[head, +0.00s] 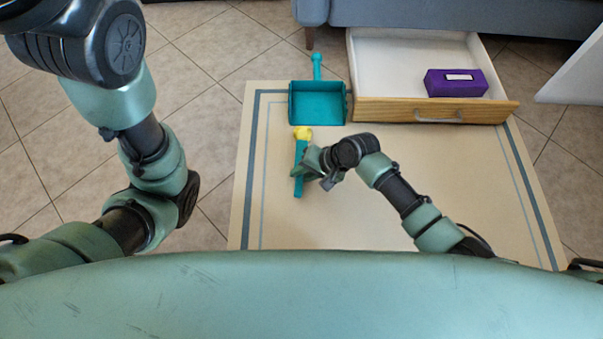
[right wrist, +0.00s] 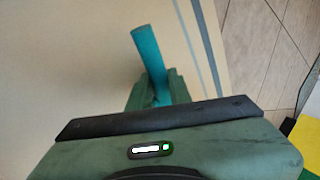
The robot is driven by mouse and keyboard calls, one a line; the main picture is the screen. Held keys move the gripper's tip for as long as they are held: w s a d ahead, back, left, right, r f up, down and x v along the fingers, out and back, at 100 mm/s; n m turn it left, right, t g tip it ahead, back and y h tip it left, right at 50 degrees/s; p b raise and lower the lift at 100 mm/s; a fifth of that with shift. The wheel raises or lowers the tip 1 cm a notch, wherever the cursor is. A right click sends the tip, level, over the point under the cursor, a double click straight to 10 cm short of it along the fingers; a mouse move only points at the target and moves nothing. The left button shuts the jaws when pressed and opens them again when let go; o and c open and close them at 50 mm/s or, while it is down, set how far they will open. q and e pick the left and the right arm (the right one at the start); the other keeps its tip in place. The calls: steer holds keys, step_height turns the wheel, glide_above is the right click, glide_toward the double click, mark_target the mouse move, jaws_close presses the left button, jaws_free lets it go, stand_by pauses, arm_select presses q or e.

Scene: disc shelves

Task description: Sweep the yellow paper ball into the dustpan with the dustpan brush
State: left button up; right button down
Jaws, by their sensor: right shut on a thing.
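The teal dustpan (head: 318,104) lies on the mat with its handle pointing away and its open edge towards me. The yellow paper ball (head: 302,132) shows as a small yellow lump just in front of the dustpan's near left edge. The teal brush (head: 298,187) lies lengthwise just on the near side of the yellow lump; I cannot tell if they touch. My right gripper (head: 304,170) is shut on the brush's handle, which also shows between the fingers in the right wrist view (right wrist: 149,62). My left arm shows, but its gripper is out of view.
An open wooden drawer (head: 390,109) with a purple box (head: 456,83) in it stands right of the dustpan. A grey-blue sofa (head: 450,17) is behind. The beige mat (head: 480,180) is clear on the right; tiled floor (head: 60,150) lies to the left.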

mark_target(299, 150)
steer(key=shift+w, duration=0.15)
stand_by(0.3)
steer(key=shift+w+d+b, duration=0.1)
steer(key=shift+w+b, duration=0.3)
steer(key=shift+w, duration=0.95)
steer(key=shift+w+d+r+b, duration=0.1)
steer(key=shift+w+b, duration=0.5)
steer(key=shift+w, duration=0.7)
steer(key=shift+w+d+r+b, duration=0.1)
steer(key=shift+w+b, duration=0.45)
steer(key=shift+w, duration=0.75)
steer(key=shift+w+d+r+b, duration=0.1)
steer(key=shift+w+b, duration=1.5)
steer(key=shift+w, duration=0.85)
steer(key=shift+w+r+b, duration=0.15)
steer(key=shift+w+b, duration=0.25)
steer(key=shift+w, duration=0.2)
